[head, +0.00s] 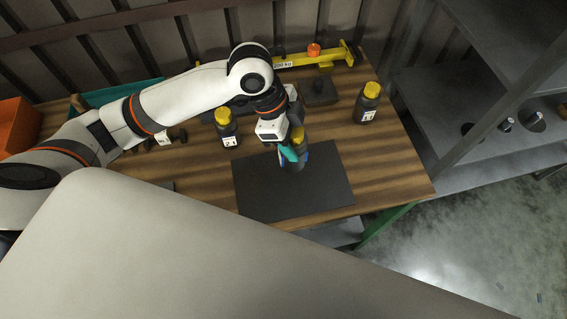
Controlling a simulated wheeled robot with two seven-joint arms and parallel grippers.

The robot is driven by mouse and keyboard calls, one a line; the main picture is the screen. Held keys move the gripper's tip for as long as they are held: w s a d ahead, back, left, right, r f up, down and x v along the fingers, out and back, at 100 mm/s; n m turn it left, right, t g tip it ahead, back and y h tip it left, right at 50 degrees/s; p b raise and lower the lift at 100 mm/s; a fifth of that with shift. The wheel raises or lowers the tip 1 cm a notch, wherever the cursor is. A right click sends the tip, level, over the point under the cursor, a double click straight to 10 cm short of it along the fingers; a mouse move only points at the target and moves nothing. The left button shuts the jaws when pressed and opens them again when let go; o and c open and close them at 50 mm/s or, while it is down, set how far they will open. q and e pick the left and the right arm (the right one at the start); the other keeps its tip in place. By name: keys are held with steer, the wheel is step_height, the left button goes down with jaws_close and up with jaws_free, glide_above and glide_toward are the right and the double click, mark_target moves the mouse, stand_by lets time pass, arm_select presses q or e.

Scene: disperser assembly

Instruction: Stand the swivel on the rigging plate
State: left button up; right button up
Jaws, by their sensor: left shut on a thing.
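My right gripper is not in view.
Similar dark pieces with yellow tops stand left (226,128) and right (368,103) of the plate on the wooden table (405,165). A yellow beam (325,57) and small dark block (319,91) are behind. The plate's front is clear. A grey shelf (480,115) stands right.

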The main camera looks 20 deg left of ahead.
arm_select(q)
steer(key=f, duration=0.5)
steer(key=shift+s+d+p, duration=0.1)
steer(key=shift+s+p, duration=0.15)
steer(key=shift+p, duration=0.15)
step_height(320, 180, down, 4)
steer(key=shift+f+p, duration=0.1)
steer(key=shift+p, duration=0.25)
steer(key=shift+w, duration=0.1)
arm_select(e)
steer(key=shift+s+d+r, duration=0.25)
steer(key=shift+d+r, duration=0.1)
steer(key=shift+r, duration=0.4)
arm_select(q)
steer(key=shift+f, duration=0.15)
steer(key=o, duration=1.5)
steer(key=shift+c, duration=0.2)
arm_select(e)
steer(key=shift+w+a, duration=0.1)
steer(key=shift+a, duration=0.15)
arm_select(q)
steer(key=b+v, duration=0.1)
steer(key=v, duration=1.1)
steer(key=shift+b, duration=0.3)
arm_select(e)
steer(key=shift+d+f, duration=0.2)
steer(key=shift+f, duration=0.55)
